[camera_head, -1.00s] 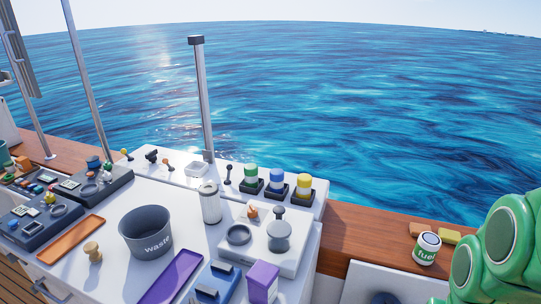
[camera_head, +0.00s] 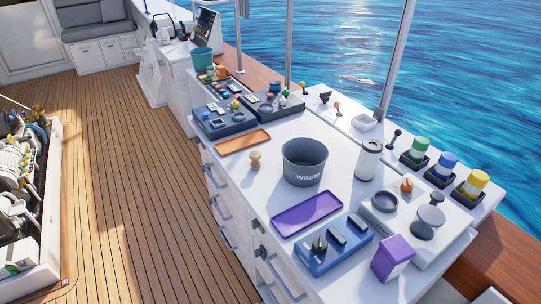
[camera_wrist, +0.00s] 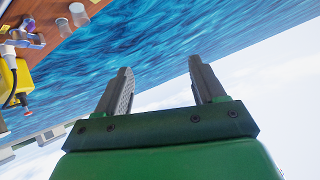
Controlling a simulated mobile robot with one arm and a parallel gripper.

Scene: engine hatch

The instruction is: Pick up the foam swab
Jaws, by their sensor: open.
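I cannot make out a foam swab for certain in either view. A small tan knob-shaped piece (camera_head: 255,159) stands on the white counter (camera_head: 232,178), left of the grey waste bucket; I cannot tell what it is. My gripper (camera_wrist: 162,74) shows in the wrist view with its two grey fingers apart and nothing between them. It points out over the sea and sky, away from the counter. It is not in the head view.
The counter holds the waste bucket (camera_head: 304,163), a purple tray (camera_head: 307,214), an orange tray (camera_head: 243,141), a blue box (camera_head: 330,248) and a purple box (camera_head: 392,258). An open hatch (camera_head: 22,190) with engine parts lies at left. The wooden deck (camera_head: 135,170) between is clear.

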